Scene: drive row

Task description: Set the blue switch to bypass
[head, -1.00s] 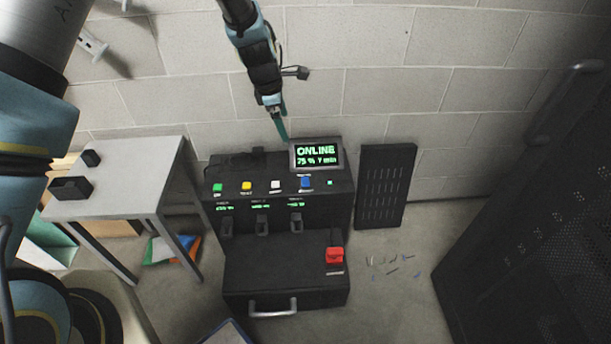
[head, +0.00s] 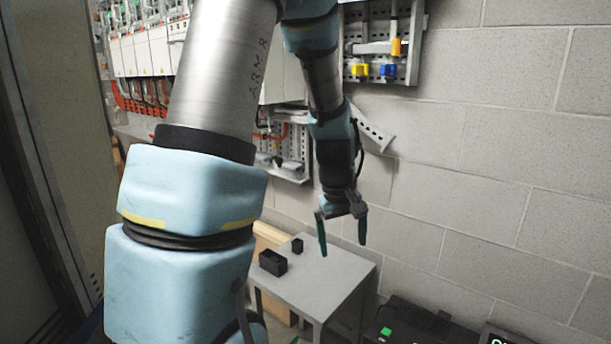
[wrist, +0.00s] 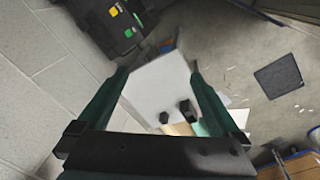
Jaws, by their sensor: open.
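A blue switch (head: 388,70) is on the wall panel at the top of the head view, right of a yellow switch (head: 360,69). It is small, and its setting cannot be read. My gripper (head: 342,243) is open and empty, pointing down. It hangs well below the switches and a little to their left, above the small grey table. In the wrist view, my gripper (wrist: 158,75) shows its two green fingers spread, with the table beneath. The blue switch does not show in the wrist view.
The grey table (head: 325,285) carries two small black boxes (head: 273,263). A black console (head: 400,325) with a green button stands at the lower right; it also shows in the wrist view (wrist: 105,20). An orange handle (head: 396,47) sits above the blue switch. Wall to the right is bare.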

